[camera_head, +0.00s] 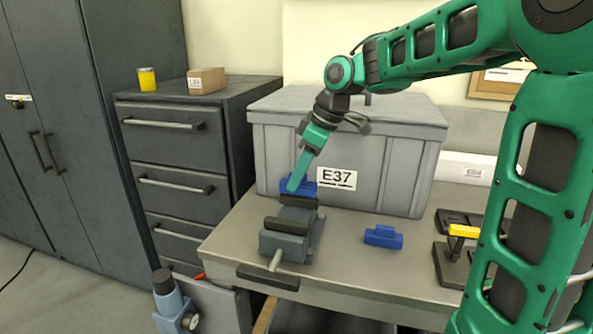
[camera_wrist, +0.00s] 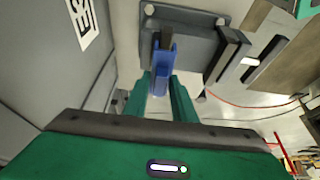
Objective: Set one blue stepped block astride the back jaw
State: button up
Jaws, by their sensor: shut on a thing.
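A grey vise stands on the workbench, with its dark back jaw (camera_head: 299,202) behind its front jaw (camera_head: 287,225). My gripper (camera_head: 296,181) reaches down from above and is shut on a blue stepped block (camera_head: 307,187) at the top of the back jaw. In the wrist view the held block (camera_wrist: 163,57) shows beyond my fingertips (camera_wrist: 159,84), against the vise (camera_wrist: 188,45). I cannot tell whether it straddles the jaw or rests fully on it. A second blue stepped block (camera_head: 383,238) lies on the bench to the right of the vise.
A large grey crate (camera_head: 390,165) labelled E37 stands close behind the vise. The workbench (camera_head: 345,260) is clear between the vise and the second block. A dark fixture with a yellow part (camera_head: 463,231) is at the right. A drawer cabinet (camera_head: 178,140) stands left.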

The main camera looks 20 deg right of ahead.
jog(key=shift+s+f, duration=0.1)
jog(key=shift+f, duration=1.4)
dwell(2.1)
dwell(0.3)
jog(key=o, duration=1.1)
jog(key=shift+d, duration=0.1)
jog(key=v, duration=1)
jog(key=shift+r, duration=0.35)
